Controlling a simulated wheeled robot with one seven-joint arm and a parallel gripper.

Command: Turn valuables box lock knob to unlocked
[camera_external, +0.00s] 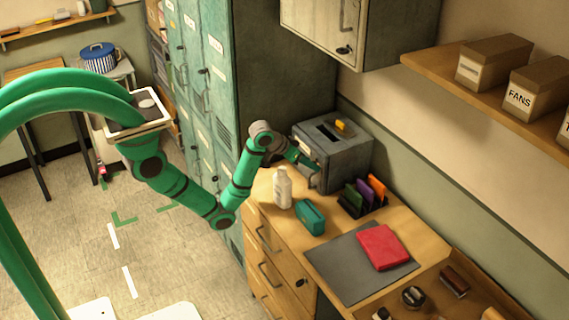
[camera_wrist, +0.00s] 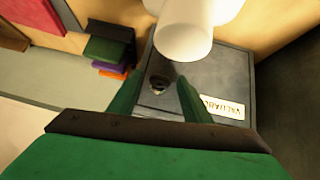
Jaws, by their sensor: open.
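The valuables box (camera_external: 350,170) is a grey metal box with a slot in its top, standing on the wooden desk. In the wrist view its front face (camera_wrist: 225,70) carries a "VALUABLES" label (camera_wrist: 224,107). A small dark round lock knob (camera_wrist: 158,82) shows on that face, between the green fingers of my gripper (camera_wrist: 160,78). My gripper is open, and I cannot tell whether the fingers touch the knob. In the external view my gripper (camera_external: 308,168) is at the box's front, and the knob is hidden there. The knob's setting is too unclear to read.
A white bottle (camera_external: 282,188) stands close before the box and looms in the wrist view (camera_wrist: 184,30). A teal case (camera_external: 310,217) and colored upright folders (camera_external: 363,195) are nearby. Lockers (camera_external: 205,75) stand left; a wall cabinet (camera_external: 325,28) hangs above.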

